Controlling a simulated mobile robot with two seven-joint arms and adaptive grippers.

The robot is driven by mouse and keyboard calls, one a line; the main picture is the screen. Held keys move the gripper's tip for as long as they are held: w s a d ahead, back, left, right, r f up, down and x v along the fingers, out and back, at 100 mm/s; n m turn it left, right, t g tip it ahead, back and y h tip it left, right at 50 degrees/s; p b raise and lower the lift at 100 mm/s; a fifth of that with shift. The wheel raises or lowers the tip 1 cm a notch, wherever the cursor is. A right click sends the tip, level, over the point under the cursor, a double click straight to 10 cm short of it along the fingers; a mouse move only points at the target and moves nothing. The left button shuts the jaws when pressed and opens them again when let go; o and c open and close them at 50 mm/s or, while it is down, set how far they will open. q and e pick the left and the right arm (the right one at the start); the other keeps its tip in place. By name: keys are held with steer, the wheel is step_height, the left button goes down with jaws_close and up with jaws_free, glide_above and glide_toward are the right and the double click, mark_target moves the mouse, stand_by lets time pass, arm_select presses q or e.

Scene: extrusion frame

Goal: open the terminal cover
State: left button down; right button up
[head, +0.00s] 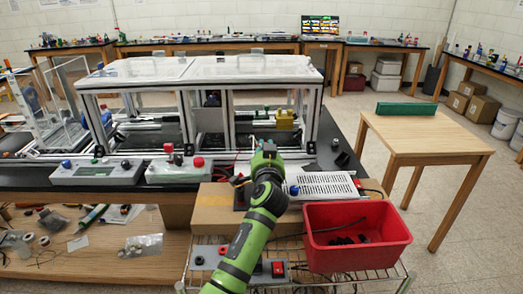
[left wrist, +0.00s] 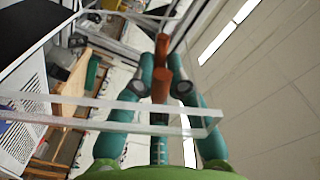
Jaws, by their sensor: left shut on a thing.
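My left gripper (head: 268,148) is in the head view at the left end of a white perforated box (head: 322,186). Its fingertips are too small to make out there. A clear plate (left wrist: 90,114), which looks like the terminal cover, crosses the fingers there. The gripper is shut on it, though the exact contact is hard to see. The perforated box also shows at the left of the left wrist view (left wrist: 22,120). I cannot make out the cover in the head view. My right gripper is not in view.
A red bin (head: 358,238) stands in front of the box, right of my arm. A clear-topped extrusion frame (head: 200,72) stands behind, with grey control boxes (head: 98,172) at its front. A wooden table (head: 424,138) is at the right, with open floor around it.

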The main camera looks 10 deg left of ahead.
arm_select(q)
steer(key=shift+d+r, duration=0.1)
steer(key=shift+d, duration=0.05)
stand_by(0.3)
steer(key=c, duration=1.3)
jaws_free()
steer(key=shift+w, duration=0.1)
steer(key=shift+s+d+f, duration=0.1)
steer(key=shift+s+f, duration=0.15)
steer(key=shift+s, duration=0.35)
steer(key=shift+v, duration=3.15)
steer(key=shift+r, duration=0.2)
steer(key=shift+s+d, duration=0.1)
